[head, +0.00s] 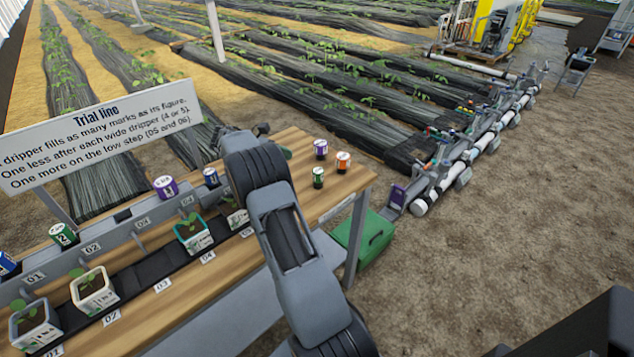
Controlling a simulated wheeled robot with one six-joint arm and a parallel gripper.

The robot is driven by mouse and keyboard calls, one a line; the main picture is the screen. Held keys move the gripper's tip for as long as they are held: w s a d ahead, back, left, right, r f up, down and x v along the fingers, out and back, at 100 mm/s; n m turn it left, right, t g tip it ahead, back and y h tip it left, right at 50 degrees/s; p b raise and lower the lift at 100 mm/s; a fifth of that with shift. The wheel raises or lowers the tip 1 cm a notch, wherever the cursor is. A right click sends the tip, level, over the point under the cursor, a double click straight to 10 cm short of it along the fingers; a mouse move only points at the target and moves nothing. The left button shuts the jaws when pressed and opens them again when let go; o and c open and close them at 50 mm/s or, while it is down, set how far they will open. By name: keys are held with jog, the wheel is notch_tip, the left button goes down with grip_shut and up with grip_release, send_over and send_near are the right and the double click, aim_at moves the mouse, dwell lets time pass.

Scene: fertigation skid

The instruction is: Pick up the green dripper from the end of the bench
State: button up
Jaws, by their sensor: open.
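The green dripper (318,177) is a small upright cylinder with a white top. My arm reaches up across the bench to the left of the green dripper. My gripper (248,130) is at the arm's far end, apart from the drippers, open and with nothing seen in it. My arm hides most of the gripper and part of the bench.
Potted seedlings stand in a dark channel (135,287) with numbered places along the bench. Other drippers stand on the grey rail behind. A trial line sign (100,135) rises at the left. A green box (362,240) sits beside the bench end. Bare ground lies at right.

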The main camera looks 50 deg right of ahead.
aim_at(318, 178)
jog(key=b+x, duration=0.1)
jog(key=x, duration=1.2)
jog(key=shift+w+d+b, duration=0.15)
jog(key=shift+b, duration=0.15)
jog(key=c, duration=1)
